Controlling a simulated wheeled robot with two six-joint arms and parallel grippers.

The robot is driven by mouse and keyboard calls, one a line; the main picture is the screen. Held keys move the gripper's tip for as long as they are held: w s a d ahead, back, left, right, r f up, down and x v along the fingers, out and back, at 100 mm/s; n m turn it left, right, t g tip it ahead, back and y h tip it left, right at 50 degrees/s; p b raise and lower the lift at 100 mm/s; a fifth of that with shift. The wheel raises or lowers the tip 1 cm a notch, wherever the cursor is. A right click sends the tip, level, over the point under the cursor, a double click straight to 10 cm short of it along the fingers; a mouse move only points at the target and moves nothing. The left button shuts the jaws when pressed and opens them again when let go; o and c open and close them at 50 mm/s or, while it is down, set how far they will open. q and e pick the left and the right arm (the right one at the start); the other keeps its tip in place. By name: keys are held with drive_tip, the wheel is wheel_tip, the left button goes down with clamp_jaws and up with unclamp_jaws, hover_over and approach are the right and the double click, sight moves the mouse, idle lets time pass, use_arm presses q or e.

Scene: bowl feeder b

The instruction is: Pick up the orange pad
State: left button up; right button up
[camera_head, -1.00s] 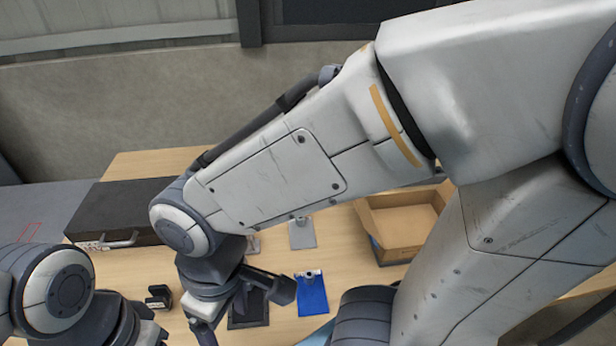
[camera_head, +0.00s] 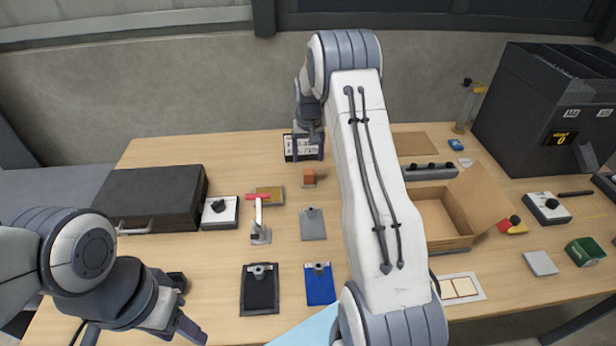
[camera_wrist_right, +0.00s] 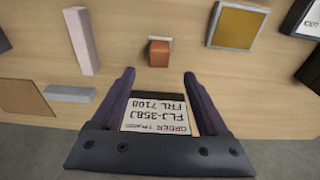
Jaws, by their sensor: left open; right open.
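A small orange block (camera_head: 308,178) with an orange pad-like top stands on the wooden table, towards the back middle. It also shows in the right wrist view (camera_wrist_right: 159,51), just beyond and between the fingertips. My right gripper (camera_head: 308,150) hangs at the table's back edge, behind the block. In the right wrist view the right gripper (camera_wrist_right: 159,76) is open, with nothing between its fingertips and a gap to the block. My left gripper (camera_head: 185,310) is low at the left front, far from the block; its fingers are partly hidden.
An order card (camera_wrist_right: 160,117) lies beneath the right gripper. A framed yellow plate (camera_head: 270,196) and a red-handled clamp (camera_head: 260,220) are left of the block. An open cardboard box (camera_head: 440,220) is right of my right arm.

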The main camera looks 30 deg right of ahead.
sight(308, 171)
wheel_tip(308, 171, down, 4)
drive_tip(key=shift+w+r+p, duration=0.1)
drive_tip(key=shift+r+p, duration=0.15)
drive_tip(key=shift+p, duration=0.05)
wheel_tip(308, 171, down, 5)
drive_tip(key=shift+d+r+p, duration=0.1)
drive_tip(key=shift+d+p, duration=0.05)
drive_tip(key=shift+p, duration=0.85)
drive_tip(key=shift+w+f, duration=0.1)
drive_tip(key=shift+f, duration=0.2)
clamp_jaws()
drive_tip(key=shift+r, duration=0.1)
drive_tip(key=shift+r+b, duration=0.35)
drive_tip(key=shift+r, duration=0.2)
wheel_tip(308, 171, up, 3)
drive_tip(key=shift+w+f+b, duration=0.1)
drive_tip(key=shift+b, duration=0.45)
drive_tip(key=s+d+r+b, duration=0.2)
drive_tip(key=s+d+r, duration=0.5)
drive_tip(key=s+d, duration=0.1)
drive_tip(key=shift+s+b, duration=0.35)
drive_tip(key=shift+s, duration=0.05)
